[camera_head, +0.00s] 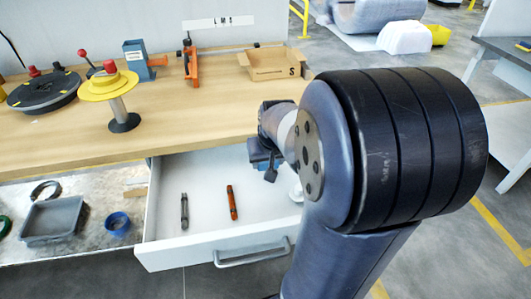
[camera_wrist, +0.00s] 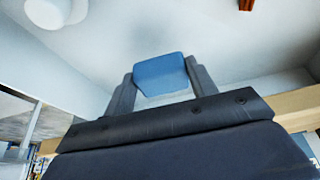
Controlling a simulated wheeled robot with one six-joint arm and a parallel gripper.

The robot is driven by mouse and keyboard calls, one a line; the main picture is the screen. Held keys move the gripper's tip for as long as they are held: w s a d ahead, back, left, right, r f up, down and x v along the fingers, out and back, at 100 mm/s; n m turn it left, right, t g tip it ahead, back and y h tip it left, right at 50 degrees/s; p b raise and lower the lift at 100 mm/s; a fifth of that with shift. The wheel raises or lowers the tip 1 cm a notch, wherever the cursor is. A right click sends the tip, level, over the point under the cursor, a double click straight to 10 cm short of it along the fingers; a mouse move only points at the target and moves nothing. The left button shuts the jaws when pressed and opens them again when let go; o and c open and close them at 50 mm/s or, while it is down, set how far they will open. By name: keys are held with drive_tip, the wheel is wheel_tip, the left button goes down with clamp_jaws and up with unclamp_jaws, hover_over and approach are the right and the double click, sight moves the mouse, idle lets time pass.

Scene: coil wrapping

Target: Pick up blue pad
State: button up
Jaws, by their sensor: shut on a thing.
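The blue pad (camera_wrist: 160,75) is a small block with rounded edges, held between the two dark fingers of my gripper (camera_wrist: 161,80) in the wrist view. My gripper is shut on it. In the head view my gripper (camera_head: 268,169) hangs over the right part of the open white drawer (camera_head: 165,230). Only a little blue shows there, and my arm hides much of that side. In the wrist view the pad appears above the pale drawer floor, but the exact gap cannot be told.
In the drawer lie a grey tool (camera_head: 184,211), an orange tool (camera_head: 231,203) and a partly hidden white object (camera_head: 296,191). The wooden tabletop (camera_head: 190,118) above carries a yellow spool (camera_head: 108,86), an orange clamp (camera_head: 190,62) and a shallow cardboard box (camera_head: 272,66).

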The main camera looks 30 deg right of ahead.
drive_tip(key=s+a, duration=0.1)
drive_tip(key=s, duration=0.3)
drive_tip(key=s+a, duration=0.1)
drive_tip(key=s, duration=0.4)
drive_tip(key=s+a+p, duration=0.1)
drive_tip(key=s+a, duration=0.1)
drive_tip(key=s, duration=0.2)
drive_tip(key=shift+s, duration=0.3)
